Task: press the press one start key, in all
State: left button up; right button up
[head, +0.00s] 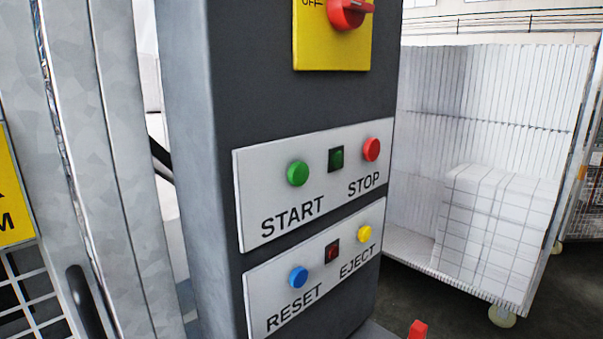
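A dark grey control pillar (280,100) stands in the middle of the head view. Its upper white plate (250,180) carries a round green START key (298,173) at the left, a small dark green square lamp (336,158) and a round red STOP key (372,149). No press number shows on the plate. Neither of my grippers is in view, and nothing covers the START key.
A lower plate (262,290) holds a blue RESET key (299,277), a dark red square lamp (332,252) and a yellow EJECT key (364,234). A red rotary switch (348,13) sits above. A wheeled cage cart (490,110) with white blocks (497,225) stands right.

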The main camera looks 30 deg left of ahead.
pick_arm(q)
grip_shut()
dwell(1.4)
